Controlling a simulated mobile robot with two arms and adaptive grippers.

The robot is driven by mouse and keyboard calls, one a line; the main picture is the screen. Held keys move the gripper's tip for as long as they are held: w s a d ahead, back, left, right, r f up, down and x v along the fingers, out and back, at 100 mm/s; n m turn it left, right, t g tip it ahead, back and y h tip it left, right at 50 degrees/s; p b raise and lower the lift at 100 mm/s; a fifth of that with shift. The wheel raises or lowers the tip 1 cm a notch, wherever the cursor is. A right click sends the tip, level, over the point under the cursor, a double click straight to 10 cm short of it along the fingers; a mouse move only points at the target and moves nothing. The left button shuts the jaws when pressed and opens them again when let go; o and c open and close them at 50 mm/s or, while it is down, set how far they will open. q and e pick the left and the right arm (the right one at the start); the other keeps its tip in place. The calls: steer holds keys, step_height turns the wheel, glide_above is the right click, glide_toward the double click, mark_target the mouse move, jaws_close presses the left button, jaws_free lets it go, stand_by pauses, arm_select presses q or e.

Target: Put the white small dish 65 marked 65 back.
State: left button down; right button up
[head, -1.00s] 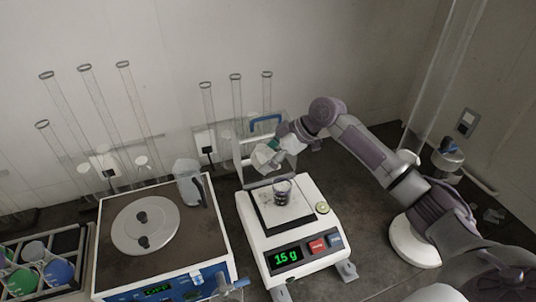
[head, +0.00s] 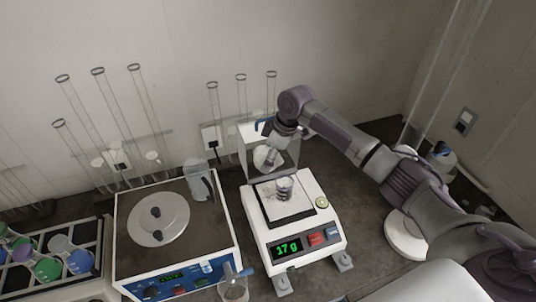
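My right arm reaches in from the right, and its gripper (head: 271,154) is at the front of a clear box (head: 288,156) behind the balance. A small whitish rounded thing (head: 262,158) shows at the fingertips. It may be the white small dish, but no 65 mark can be read, and I cannot tell whether the fingers are closed on it. A small glass vessel with a dark band (head: 284,188) stands on the balance pan. The balance (head: 292,238) reads 17 g in green. My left gripper is not in view.
A rack of coloured flasks (head: 50,262) is at far left. Tall glass tubes (head: 84,110) line the wall. A small clear beaker (head: 236,284) is at the front.

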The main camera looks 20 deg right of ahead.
steer(key=shift+w+a+r+g+h, duration=0.1)
steer(key=shift+a+r+g+h, duration=0.1)
steer(key=shift+g+h, duration=0.6)
steer(key=shift+w+a+f+h, duration=0.15)
steer(key=shift+f+h, duration=0.1)
steer(key=shift+h, duration=0.55)
